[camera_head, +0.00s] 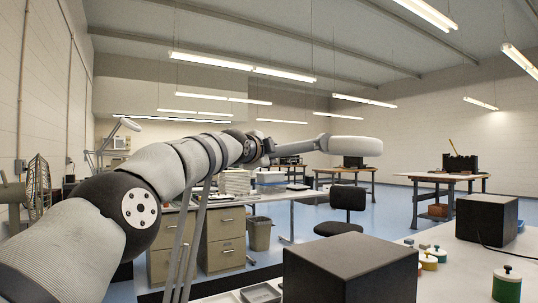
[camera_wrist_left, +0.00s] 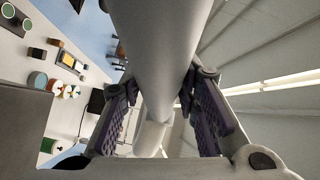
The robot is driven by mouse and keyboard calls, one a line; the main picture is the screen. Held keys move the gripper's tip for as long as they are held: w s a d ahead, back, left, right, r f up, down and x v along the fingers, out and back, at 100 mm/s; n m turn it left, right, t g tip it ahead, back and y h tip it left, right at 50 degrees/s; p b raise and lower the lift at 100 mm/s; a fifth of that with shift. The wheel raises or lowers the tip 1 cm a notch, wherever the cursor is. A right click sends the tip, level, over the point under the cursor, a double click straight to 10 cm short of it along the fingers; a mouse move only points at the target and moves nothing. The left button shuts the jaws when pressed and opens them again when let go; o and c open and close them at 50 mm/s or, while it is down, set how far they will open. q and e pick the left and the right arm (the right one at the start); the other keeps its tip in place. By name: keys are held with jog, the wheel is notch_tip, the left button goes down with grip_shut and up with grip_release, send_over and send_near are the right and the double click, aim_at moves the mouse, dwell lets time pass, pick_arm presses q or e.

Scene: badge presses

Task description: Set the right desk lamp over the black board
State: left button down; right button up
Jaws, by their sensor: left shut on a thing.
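A desk lamp's pale, rounded head (camera_head: 355,145) is held up in the head view, at the far end of my left arm. My left gripper (camera_head: 268,146) is at the lamp's neck, left of the head. In the left wrist view the pale lamp tube (camera_wrist_left: 158,45) runs between the two dark ridged fingers of the left gripper (camera_wrist_left: 158,98), which is shut on it. I cannot make out the black board. My right gripper is out of view.
A dark box (camera_head: 350,268) stands at the front, another (camera_head: 486,219) at the right. Green tins (camera_head: 507,285) stand on the right bench. Another lamp (camera_head: 130,124) is at the back left. A black chair (camera_head: 346,205) stands beyond the front box.

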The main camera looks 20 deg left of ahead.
pick_arm(q)
jog(key=c, duration=1.2)
grip_release()
jog(key=shift+s+d+r, duration=0.2)
jog(key=shift+s+d, duration=0.1)
jog(key=shift+s, duration=0.3)
jog(key=shift+s+d, duration=0.1)
jog(key=shift+s, duration=3.05)
